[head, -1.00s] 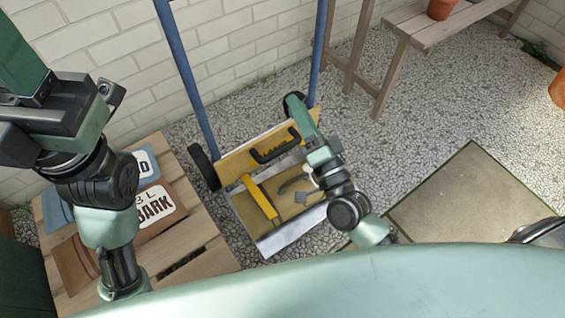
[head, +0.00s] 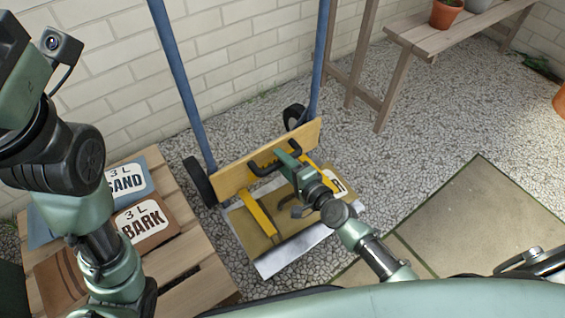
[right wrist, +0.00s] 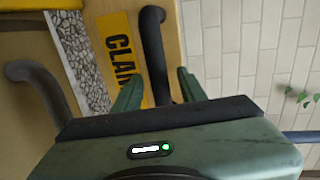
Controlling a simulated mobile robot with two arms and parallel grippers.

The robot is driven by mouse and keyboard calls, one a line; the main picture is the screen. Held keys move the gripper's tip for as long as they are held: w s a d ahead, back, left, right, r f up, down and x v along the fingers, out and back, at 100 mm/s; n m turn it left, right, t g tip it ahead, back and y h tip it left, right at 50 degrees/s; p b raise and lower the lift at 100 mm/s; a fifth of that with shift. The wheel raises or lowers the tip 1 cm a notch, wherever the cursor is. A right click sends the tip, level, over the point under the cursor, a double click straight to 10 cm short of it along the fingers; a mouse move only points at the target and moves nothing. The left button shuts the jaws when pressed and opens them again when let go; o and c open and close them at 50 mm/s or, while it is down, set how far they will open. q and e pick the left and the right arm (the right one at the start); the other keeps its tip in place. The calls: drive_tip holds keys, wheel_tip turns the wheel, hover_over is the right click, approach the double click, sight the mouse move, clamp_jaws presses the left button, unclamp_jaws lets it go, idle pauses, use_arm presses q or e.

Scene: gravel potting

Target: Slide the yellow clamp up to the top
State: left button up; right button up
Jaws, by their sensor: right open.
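The yellow clamp is a wide board (head: 232,179) across the blue rails of a hand truck, low down, with yellow arms (head: 259,213) reaching forward over a bag. A black handle (head: 262,167) stands out from its front, and it also shows in the right wrist view (right wrist: 153,45) beside a yellow label (right wrist: 119,50). My right gripper (head: 281,153) is at the handle's right part. In the right wrist view its open fingers (right wrist: 158,88) stand on either side of the handle bar. Whether they touch it I cannot tell. My left gripper is outside the head view; only its arm shows.
The hand truck's blue rails (head: 180,80) rise before a white brick wall (head: 250,60). A brown bag (head: 322,188) lies on its metal plate (head: 285,254). Sand (head: 128,180) and bark (head: 146,217) bags lie on a wooden table at left. A bench (head: 440,30) stands at back right.

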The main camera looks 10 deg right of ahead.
drive_tip(key=shift+w, duration=0.15)
clamp_jaws()
idle(1.4)
